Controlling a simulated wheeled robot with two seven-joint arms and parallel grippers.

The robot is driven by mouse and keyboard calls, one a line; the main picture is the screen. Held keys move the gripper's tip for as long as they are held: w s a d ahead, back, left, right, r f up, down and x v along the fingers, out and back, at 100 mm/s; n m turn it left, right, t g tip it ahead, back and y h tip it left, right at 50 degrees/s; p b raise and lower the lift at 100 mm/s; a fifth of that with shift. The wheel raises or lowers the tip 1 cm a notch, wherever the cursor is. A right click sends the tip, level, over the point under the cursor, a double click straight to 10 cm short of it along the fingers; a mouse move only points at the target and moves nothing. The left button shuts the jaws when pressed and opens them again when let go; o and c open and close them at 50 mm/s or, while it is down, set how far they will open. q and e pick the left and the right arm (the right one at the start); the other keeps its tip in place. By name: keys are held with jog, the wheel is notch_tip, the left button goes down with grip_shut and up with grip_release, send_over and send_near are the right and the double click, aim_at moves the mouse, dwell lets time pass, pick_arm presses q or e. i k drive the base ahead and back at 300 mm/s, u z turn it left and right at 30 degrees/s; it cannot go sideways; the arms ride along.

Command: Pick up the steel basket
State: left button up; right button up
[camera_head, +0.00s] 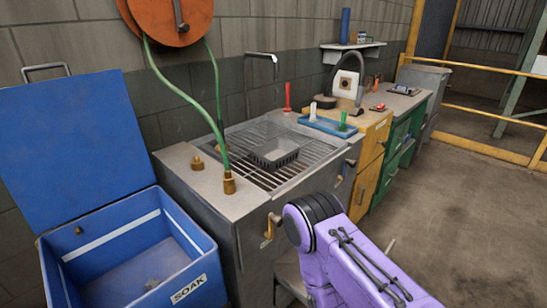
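The steel basket (275,160) is a small, dark grey, open-topped container. It rests on the slatted metal grate (240,150) of the wash station, near the middle of the picture. Its inside looks empty, though it is too small to be certain. Part of my purple arm rises from the lower right, in front of the station and well apart from the basket. Neither of my grippers shows in the view.
A blue bin (75,265) marked SOAK stands open at left. A green hose (182,90) with a brass end, a tap (262,56) and a blue tray (322,125) surround the grate. Green drawers (396,150) stand beyond. Floor at right is clear.

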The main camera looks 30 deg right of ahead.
aim_at(272, 156)
jog(key=z, duration=0.9)
jog(key=k, duration=1.2)
jog(key=z, duration=1.55)
jog(key=i, duration=2.15)
jog(key=u, duration=0.85)
jog(key=i, duration=0.85)
jog(key=u, duration=0.95)
